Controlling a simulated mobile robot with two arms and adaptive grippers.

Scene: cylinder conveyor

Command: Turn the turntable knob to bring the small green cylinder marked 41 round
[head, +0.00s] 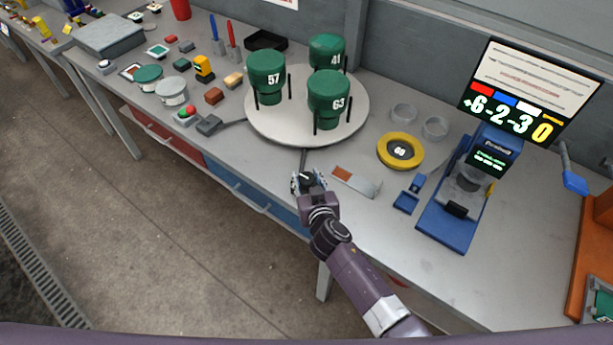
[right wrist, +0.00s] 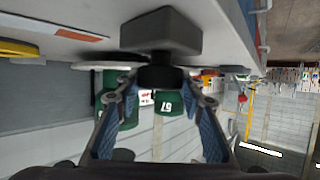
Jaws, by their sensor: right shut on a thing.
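The round pale turntable (head: 262,130) carries three dark green cylinders on the table. The cylinder marked 41 (head: 330,44) stands at the back, partly hidden by the cylinder marked 63 (head: 328,88) at the front right. The cylinder marked 57 (head: 265,72) stands at the left and also shows upside down in the right wrist view (right wrist: 168,106). My right gripper (head: 307,180) is at the table's front edge, in front of the turntable. It is shut on the dark turntable knob (right wrist: 160,76), which shows between its fingers in the right wrist view. My left gripper is not in view.
A yellow ring marked 68 (head: 400,151) and a flat orange-and-grey piece (head: 355,181) lie right of the gripper. A blue device (head: 466,195) and a screen (head: 530,95) stand farther right. Small blocks and a button box (head: 187,115) lie to the left.

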